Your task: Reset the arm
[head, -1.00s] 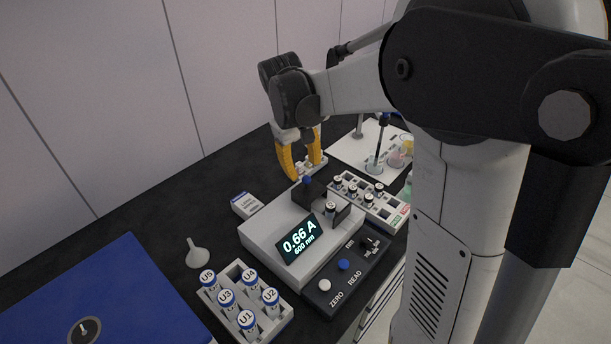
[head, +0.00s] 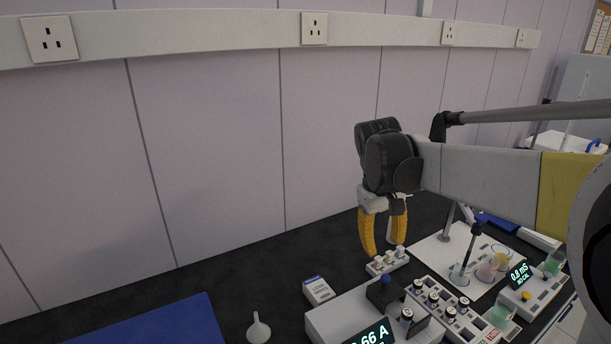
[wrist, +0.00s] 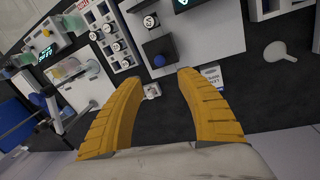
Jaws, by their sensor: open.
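My gripper (head: 383,250) is open, its two yellow fingers pointing down above the dark bench in the head view. It also shows in the wrist view (wrist: 154,80), fingers spread with nothing held between them. A small white holder (head: 388,262) with small pale pieces sits just below the fingertips; it also shows between the fingers in the wrist view (wrist: 152,90). My arm reaches in from the right in the head view.
The photometer (head: 345,318) stands in front of the gripper, partly cut off. A vial rack (head: 447,312) is to its right, with a white board (head: 430,250) behind. A white funnel (head: 258,328), a small box (head: 318,290) and a blue mat (head: 170,325) lie left. Sockets line the wall.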

